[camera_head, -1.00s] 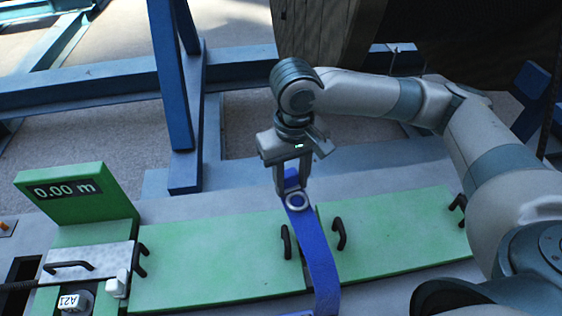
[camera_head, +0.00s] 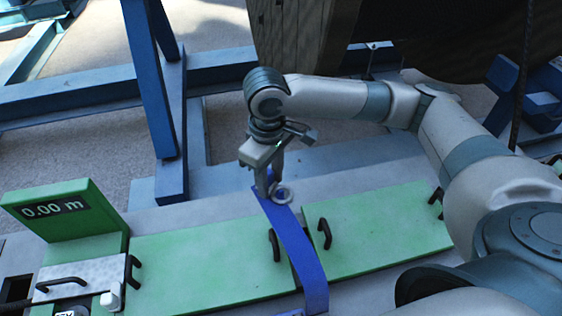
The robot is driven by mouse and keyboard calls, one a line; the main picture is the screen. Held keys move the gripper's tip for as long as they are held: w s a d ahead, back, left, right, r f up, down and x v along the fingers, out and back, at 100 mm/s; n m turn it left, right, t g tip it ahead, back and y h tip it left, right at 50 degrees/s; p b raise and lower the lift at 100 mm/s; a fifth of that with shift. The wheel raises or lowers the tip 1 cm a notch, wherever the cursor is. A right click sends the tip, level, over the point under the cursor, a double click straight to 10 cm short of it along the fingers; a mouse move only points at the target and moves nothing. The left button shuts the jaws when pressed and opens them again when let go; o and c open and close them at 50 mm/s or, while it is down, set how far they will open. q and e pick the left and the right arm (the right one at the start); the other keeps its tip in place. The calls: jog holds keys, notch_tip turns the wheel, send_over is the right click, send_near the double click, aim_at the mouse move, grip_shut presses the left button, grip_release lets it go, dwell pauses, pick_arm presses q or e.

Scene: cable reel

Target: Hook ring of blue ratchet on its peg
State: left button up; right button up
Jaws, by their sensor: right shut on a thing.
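The blue ratchet strap (camera_head: 300,246) runs from the lower edge of the view up over the gap between the two green panels. A grey metal ring (camera_head: 281,195) is at its upper end. My right gripper (camera_head: 268,192) is shut on the strap's ring end, with the ring just to the right of the fingers. It is over the grey ledge behind the green panels; the height above the ledge is hard to tell. The peg cannot be made out; it may be hidden by the gripper. My left gripper is not in view.
Green panels (camera_head: 205,262) with black handles (camera_head: 324,233) lie in front. A green display block (camera_head: 62,213) reading 0.00 m stands at left. Blue steel beams (camera_head: 152,100) rise behind, and a large wooden reel (camera_head: 300,38) is at the top. The grey ledge (camera_head: 350,172) is mostly clear.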

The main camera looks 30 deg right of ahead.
jog(key=n, duration=0.1)
jog(key=w+n+p, duration=0.1)
jog(key=n, duration=0.1)
jog(key=n+p, duration=0.1)
jog(key=shift+w+d+f+n, duration=0.1)
jog(key=shift+w+d+n, duration=0.1)
jog(key=shift+w+n, duration=0.15)
jog(key=shift+w+d+f+n+p, duration=0.15)
jog(key=shift+w+n+p, duration=0.1)
jog(key=shift+n+p, duration=0.3)
jog(key=shift+w+d+f+n+p, duration=0.1)
jog(key=shift+w+n+p, duration=0.2)
jog(key=shift+n, duration=0.4)
jog(key=w+d+f+n+p, duration=0.1)
jog(key=n+p, duration=0.3)
jog(key=n, duration=0.4)
jog(key=w+d+f+n+p, duration=0.2)
jog(key=d+f+n+p, duration=0.2)
jog(key=n, duration=0.5)
jog(key=shift+w, duration=0.15)
jog(key=shift+d+f, duration=0.1)
notch_tip(320, 180, down, 9)
jog(key=b, duration=0.9)
jog(key=shift+r, duration=0.3)
